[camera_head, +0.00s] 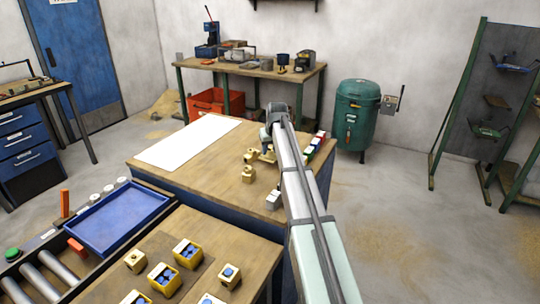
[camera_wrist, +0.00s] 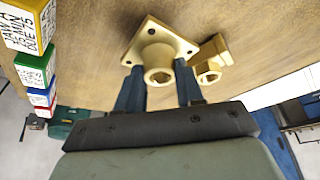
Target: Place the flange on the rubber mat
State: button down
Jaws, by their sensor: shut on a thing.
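The brass flange has a square plate with corner holes and a round hollow hub. It shows in the wrist view (camera_wrist: 152,51) between the two dark fingers of my gripper (camera_wrist: 160,82), which is shut on it. In the head view the flange (camera_head: 266,156) is partly hidden beside the end of my arm. It is over the wooden table; I cannot tell whether it touches the top. A flat white sheet (camera_head: 188,141) lies on the left of the same table. It may be the rubber mat; its material cannot be told.
Other brass fittings (camera_head: 248,175) stand close to the left of my gripper; one (camera_wrist: 208,72) is right beside the flange in the wrist view. Coloured labelled blocks (camera_head: 316,143) line the table's right edge. A blue tray (camera_head: 113,222) and several yellow boxes are in front.

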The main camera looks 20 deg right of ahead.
aim_at(270, 150)
notch_tip(270, 150, up, 7)
dwell(0.3)
jog(key=a+n, duration=0.2)
jog(key=a, duration=1.2)
jog(key=s+a+f+n+y, duration=0.1)
jog(key=s+a+f, duration=0.15)
jog(key=a, duration=0.55)
jog(key=s+a+f+n, duration=0.1)
jog(key=s+a, duration=0.3)
jog(key=a, duration=0.4)
jog(key=s+a+f+n+y, duration=0.1)
jog(key=s+a+f, duration=0.15)
jog(key=a, duration=0.55)
jog(key=s+a+f+n+g+y, duration=0.1)
jog(key=s+a+n+g, duration=0.15)
jog(key=s+n, duration=0.45)
jog(key=s+a+f+n+g+y, duration=0.1)
jog(key=s+a+n+g+y, duration=0.1)
jog(key=s+a+n, duration=0.35)
jog(key=shift+n, duration=0.25)
jog(key=shift+s+d+f, duration=0.25)
jog(key=shift+s+f, duration=0.05)
jog(key=shift+f, duration=1.3)
jog(key=shift+s+d+f, duration=0.25)
jog(key=shift+s+f, duration=0.05)
jog(key=shift+f, duration=1.25)
jog(key=shift+s+d+f, duration=0.25)
jog(key=shift+s+f, duration=0.05)
jog(key=shift+f, duration=1.3)
